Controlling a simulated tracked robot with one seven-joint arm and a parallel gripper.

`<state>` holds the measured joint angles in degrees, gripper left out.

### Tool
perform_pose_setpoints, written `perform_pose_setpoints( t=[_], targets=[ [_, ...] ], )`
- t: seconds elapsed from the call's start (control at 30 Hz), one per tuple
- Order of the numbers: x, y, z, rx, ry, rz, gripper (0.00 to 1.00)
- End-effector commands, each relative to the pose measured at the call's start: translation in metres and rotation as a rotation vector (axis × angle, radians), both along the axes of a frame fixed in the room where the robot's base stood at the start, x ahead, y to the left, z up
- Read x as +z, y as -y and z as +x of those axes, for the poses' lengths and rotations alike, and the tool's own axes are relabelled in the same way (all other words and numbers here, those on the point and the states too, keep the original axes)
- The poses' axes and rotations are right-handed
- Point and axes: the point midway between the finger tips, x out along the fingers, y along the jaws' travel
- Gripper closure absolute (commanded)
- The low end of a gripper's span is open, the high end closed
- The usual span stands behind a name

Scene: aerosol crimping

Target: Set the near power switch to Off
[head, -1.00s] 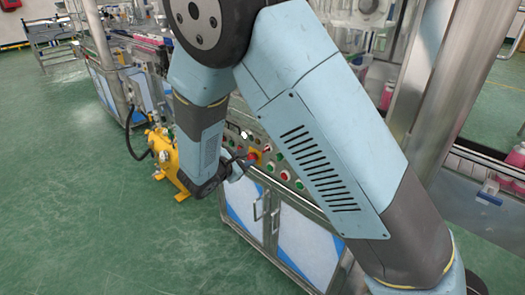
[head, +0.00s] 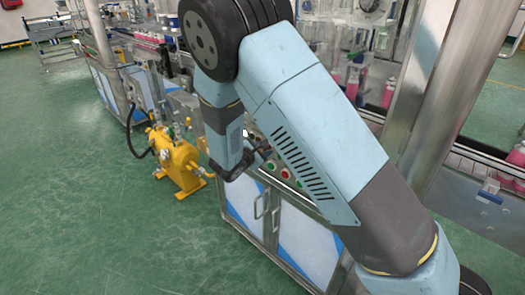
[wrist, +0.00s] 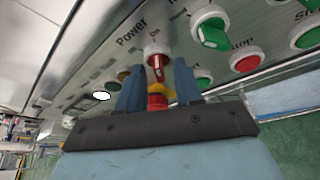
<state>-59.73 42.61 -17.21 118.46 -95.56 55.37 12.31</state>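In the wrist view, a red-handled rotary switch (wrist: 157,64) on a pale round base sits on the panel, beside the printed word "Power". Its handle points roughly down the picture. My gripper (wrist: 158,78) has its two blue fingers apart, one on each side of the space just below this switch. A red knob on a yellow plate (wrist: 158,100) shows between the fingers, nearer the palm. I cannot tell whether either finger touches anything. In the head view, my gripper (head: 262,152) is at the control panel, and the power switch is hidden behind my arm.
Green knobs (wrist: 211,34) and a red button (wrist: 246,60) lie to the right on the panel (wrist: 85,70). The panel tops a steel cabinet (head: 300,240). A yellow machine (head: 178,158) stands left of it. The green floor in front is clear.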

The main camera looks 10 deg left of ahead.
Motion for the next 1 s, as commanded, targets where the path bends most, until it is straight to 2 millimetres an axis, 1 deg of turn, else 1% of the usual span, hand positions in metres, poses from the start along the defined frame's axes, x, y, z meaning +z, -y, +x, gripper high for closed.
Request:
perform_pose_setpoints(
  t=[0.1, 0.47, 0.8, 1.0],
  targets=[
    [0.0001, -0.0001, -0.0002, 0.000, 0.000, 0.000, 0.66],
    [0.0000, -0.0002, -0.0004, 0.000, 0.000, 0.000, 1.00],
    [-0.0001, -0.0001, -0.0006, -0.001, -0.002, -0.003, 1.00],
    [-0.0001, -0.0002, -0.0004, -0.002, -0.029, -0.035, 1.00]
  ],
)
